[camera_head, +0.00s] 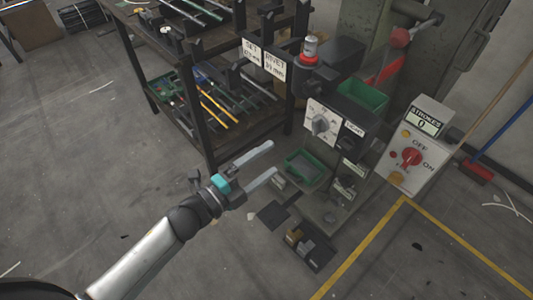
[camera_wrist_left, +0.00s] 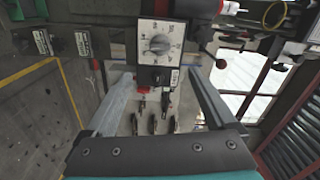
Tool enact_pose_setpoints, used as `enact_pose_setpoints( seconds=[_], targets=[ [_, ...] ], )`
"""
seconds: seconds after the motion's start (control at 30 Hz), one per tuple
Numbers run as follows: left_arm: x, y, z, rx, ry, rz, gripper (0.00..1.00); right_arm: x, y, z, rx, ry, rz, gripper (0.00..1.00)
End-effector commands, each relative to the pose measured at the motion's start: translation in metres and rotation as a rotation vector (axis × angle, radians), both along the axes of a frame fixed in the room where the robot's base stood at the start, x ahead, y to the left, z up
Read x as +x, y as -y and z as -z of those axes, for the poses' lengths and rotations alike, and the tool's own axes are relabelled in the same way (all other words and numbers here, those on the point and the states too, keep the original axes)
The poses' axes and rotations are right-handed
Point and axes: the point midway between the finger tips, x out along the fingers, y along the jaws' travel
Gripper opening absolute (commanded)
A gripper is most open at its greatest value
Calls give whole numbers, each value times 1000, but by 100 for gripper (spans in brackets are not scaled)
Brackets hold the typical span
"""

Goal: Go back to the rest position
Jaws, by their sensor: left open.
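My left gripper (camera_head: 258,168) reaches in from the lower left in the head view. Its two pale fingers are apart, with nothing between them. It hovers over the floor in front of the rack and to the left of the press. In the left wrist view both fingers of my left gripper (camera_wrist_left: 160,108) show, spread wide. Beyond them are a dial box (camera_wrist_left: 158,42) and several small dark tools or fittings on a pale panel. The dial box also shows in the head view (camera_head: 322,122), to the right of the fingertips. My right gripper does not show in either view.
A dark metal rack (camera_head: 208,130) with rods and tools stands behind the gripper. A control box (camera_head: 412,155) with a red knob and a strokes counter is at the right. A green bin (camera_head: 305,168) sits near the fingertips. Open floor lies at the left.

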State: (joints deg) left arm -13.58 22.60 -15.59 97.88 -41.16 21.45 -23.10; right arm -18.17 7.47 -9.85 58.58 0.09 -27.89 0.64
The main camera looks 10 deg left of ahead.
Motion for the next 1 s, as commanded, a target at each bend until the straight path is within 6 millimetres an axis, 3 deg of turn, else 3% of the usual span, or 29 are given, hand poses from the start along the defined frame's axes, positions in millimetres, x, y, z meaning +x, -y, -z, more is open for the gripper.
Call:
enact_pose_setpoints(
  seconds=[0.23,0.33,0.47,0.57,0.67,0.77,0.9,1.0],
  targets=[
    [1,-1,2,-2,-7,-4,90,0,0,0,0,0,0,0],
    [3,-10,18,-26,-66,-43,90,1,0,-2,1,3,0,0],
    [3,-39,71,-106,-260,-178,90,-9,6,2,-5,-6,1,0],
    [-10,-69,131,-192,-469,-334,90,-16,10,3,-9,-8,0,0],
    [-39,-96,191,-280,-676,-502,90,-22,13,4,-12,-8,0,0],
    [-82,-118,247,-363,-878,-679,90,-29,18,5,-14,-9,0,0],
    [-162,-138,312,-464,-1145,-936,90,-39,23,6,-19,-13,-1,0],
    [-219,-143,341,-519,-1296,-1099,90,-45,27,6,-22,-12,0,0]
  ],
)
